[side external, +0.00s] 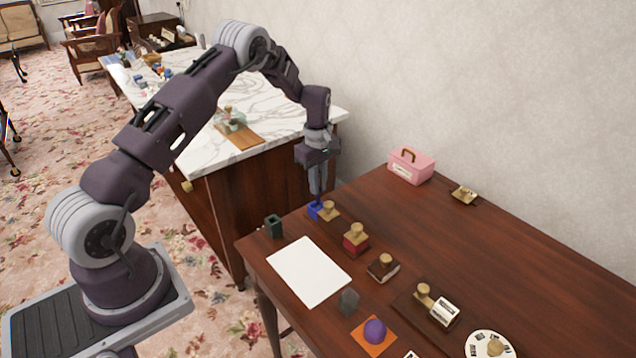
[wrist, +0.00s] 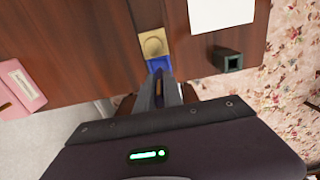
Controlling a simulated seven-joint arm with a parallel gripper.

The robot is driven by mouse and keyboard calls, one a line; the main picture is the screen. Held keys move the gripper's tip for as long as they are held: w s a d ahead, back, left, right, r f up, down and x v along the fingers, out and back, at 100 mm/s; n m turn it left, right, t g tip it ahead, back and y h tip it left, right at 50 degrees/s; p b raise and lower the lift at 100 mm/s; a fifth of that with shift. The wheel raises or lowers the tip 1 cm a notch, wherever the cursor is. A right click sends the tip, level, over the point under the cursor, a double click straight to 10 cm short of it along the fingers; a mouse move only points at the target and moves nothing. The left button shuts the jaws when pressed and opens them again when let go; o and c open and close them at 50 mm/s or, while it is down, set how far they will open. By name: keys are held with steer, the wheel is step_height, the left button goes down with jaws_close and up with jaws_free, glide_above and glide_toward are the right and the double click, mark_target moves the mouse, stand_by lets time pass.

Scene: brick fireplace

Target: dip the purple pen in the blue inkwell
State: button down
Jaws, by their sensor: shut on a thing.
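My gripper (side external: 316,188) points down at the far left corner of the brown table, directly over the blue inkwell (side external: 314,211). Its fingers are closed on the purple pen (side external: 320,202), of which only a small dark purple bit shows below the fingertips. The wrist view shows the blue inkwell (wrist: 159,64) just beyond the fingertips (wrist: 167,92); the pen is mostly hidden there. The pen's lower end is at the inkwell, but I cannot tell how deep it sits inside.
A wooden-handled stamp (side external: 329,211) stands right beside the inkwell. A dark green inkwell (side external: 274,226), white paper (side external: 309,271), a red stamp (side external: 356,238) and a grey block (side external: 348,301) are nearby. A pink box (side external: 411,166) stands at the back. The table's left edge is close.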

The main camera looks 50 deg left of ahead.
steer(key=shift+f, duration=0.55)
stand_by(1.3)
steer(key=shift+r, duration=3.55)
